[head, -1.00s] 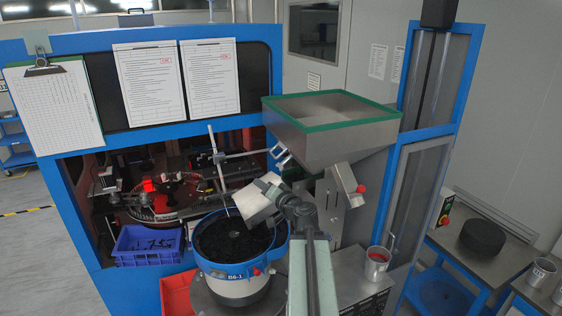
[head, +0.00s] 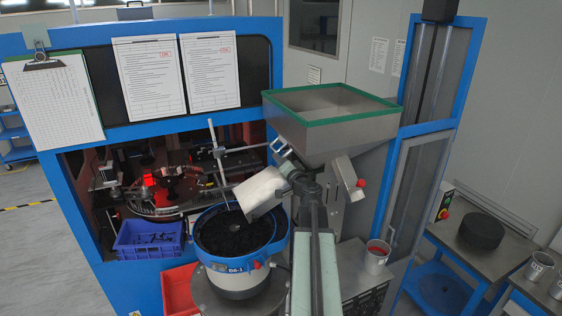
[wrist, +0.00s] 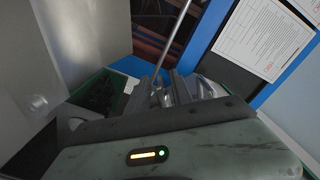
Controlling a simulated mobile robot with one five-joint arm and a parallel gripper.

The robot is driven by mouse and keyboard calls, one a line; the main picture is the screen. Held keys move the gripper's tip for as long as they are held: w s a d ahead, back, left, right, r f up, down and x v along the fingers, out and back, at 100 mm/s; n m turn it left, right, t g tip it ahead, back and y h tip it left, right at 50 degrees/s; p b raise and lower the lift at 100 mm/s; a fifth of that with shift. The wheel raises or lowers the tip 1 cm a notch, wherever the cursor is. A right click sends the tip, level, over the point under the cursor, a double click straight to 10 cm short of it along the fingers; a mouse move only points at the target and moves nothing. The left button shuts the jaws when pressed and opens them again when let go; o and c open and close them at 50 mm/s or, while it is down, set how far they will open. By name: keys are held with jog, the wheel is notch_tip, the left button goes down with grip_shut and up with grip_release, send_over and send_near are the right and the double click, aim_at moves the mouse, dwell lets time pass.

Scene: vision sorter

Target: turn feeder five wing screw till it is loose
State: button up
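My gripper (wrist: 164,88) is in the lower middle of the wrist view. Its two grey fingers stand apart, with a thin metal rod (wrist: 176,38) running up behind the gap. A small shiny metal part shows between the fingers, but I cannot tell whether it is the wing screw or touches them. In the head view my arm reaches up past the bowl feeder, and my pale wrist housing hides the fingertips. The feeder bowl (head: 203,262), blue and white with dark parts inside, stands below. An upright rod (head: 214,150) with a crossbar rises behind it. No wing screw is clearly visible.
A green-rimmed steel hopper (head: 335,124) stands close behind my arm. A blue bin (head: 150,252) and a red bin (head: 178,290) are left of the bowl. Papers hang on the blue machine frame (head: 262,28).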

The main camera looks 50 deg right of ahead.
jog(key=shift+c, duration=0.4)
jog(key=shift+s, duration=0.1)
grip_shut()
jog(key=shift+a+r+g+p, duration=0.15)
jog(key=shift+r+g+p, duration=0.2)
jog(key=shift+p, duration=0.55)
jog(key=shift+f+m+g+h+p, duration=0.35)
jog(key=shift+m+g+h, duration=0.05)
jog(key=shift+g, duration=0.05)
jog(key=shift+o, duration=0.4)
grip_release()
jog(key=shift+d, duration=0.2)
jog(key=shift+a, duration=0.2)
